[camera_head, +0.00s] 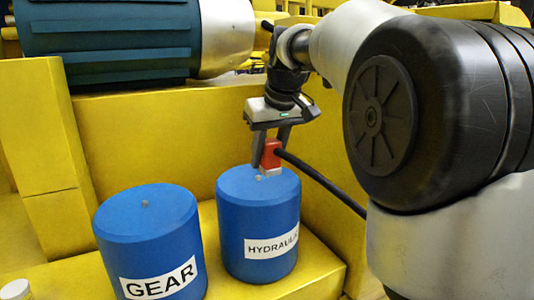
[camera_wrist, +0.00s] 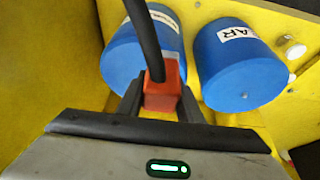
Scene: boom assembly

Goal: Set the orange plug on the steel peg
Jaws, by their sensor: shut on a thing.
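The orange plug (camera_head: 271,152), a red-orange block with a black cable, is between the fingers of my gripper (camera_head: 268,160). My gripper is shut on it. The plug also shows in the wrist view (camera_wrist: 163,93), with the cable rising across the picture. A small steel peg (camera_head: 258,178) stands on the top of the blue HYDRAULIC cylinder (camera_head: 250,215). The plug is just above and slightly right of that peg in the head view, and looks apart from it. In the wrist view I cannot make out this peg. A similar peg (camera_head: 145,203) tops the blue GEAR cylinder (camera_head: 150,235).
Both cylinders stand on a yellow ledge (camera_head: 318,270) in front of a yellow wall (camera_head: 160,130). The black cable (camera_head: 325,183) trails right and down behind my arm. A dark teal machine part (camera_head: 110,40) lies above the wall. A whitish round piece (camera_head: 15,290) is at lower left.

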